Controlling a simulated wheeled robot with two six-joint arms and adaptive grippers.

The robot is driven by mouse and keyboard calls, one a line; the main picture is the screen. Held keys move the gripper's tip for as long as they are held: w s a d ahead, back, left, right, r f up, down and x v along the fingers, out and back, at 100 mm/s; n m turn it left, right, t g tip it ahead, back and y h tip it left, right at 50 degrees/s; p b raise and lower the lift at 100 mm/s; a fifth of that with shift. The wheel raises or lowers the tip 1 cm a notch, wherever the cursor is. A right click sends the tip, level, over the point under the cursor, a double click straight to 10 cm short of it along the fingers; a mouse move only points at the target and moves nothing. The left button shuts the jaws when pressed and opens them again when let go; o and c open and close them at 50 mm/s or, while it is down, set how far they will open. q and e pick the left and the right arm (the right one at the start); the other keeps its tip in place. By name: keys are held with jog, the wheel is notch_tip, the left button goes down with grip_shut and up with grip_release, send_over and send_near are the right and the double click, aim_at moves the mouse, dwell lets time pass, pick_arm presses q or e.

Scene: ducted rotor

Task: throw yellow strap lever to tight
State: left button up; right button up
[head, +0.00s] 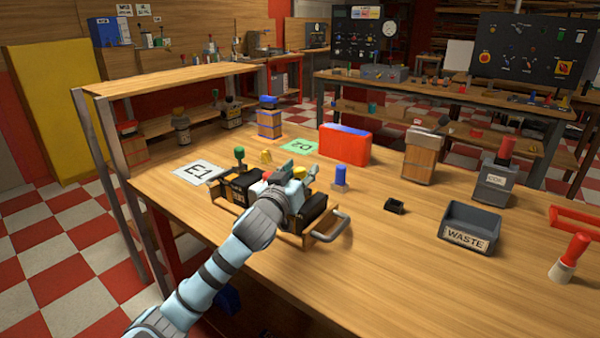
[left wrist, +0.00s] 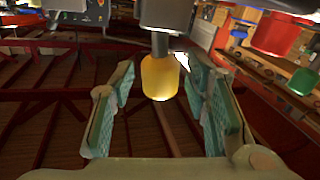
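A yellow knob (left wrist: 160,77) on a grey stem shows in the left wrist view; I take it for the yellow strap lever's grip. My left gripper (left wrist: 162,95) has its two teal fingers wide apart, one on each side of the knob, with visible gaps. In the head view my left gripper (head: 298,174) is over a wooden carrier (head: 310,240) with black parts and a grey handle, and my arm hides much of it. The strap and the lever's base cannot be made out. My right gripper is not in view.
A green-knobbed lever (head: 239,154) stands at the carrier's left. A blue-topped peg (head: 341,177) and a red box (head: 344,146) are behind it. A grey waste bin (head: 470,229) and a red-handled tool (head: 571,257) are at right. The front tabletop is clear.

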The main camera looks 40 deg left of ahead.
pick_arm(q)
grip_shut()
jog(key=shift+d, duration=0.1)
jog(key=shift+d+r+m+t+p, duration=0.1)
jog(key=shift+d+m+t+p, duration=0.35)
jog(key=shift+m, duration=0.55)
jog(key=shift+d+m+p, duration=0.35)
jog(key=shift+m+p, duration=0.05)
jog(key=shift+m, duration=0.4)
jog(key=m, duration=0.1)
jog(key=d+m, duration=0.1)
jog(key=shift+f+m+t, duration=0.2)
jog(key=shift+m+t, duration=0.15)
jog(key=shift+m, duration=0.05)
jog(key=shift+w+d+f+m+t+h, duration=0.15)
jog(key=shift+d+m, duration=0.25)
jog(key=shift+m, duration=0.5)
jog(key=shift+s+d+f+m+t+h, duration=0.15)
jog(key=shift+d+f+m+t, duration=0.15)
jog(key=shift+m, duration=0.6)
jog(key=shift+w, duration=0.1)
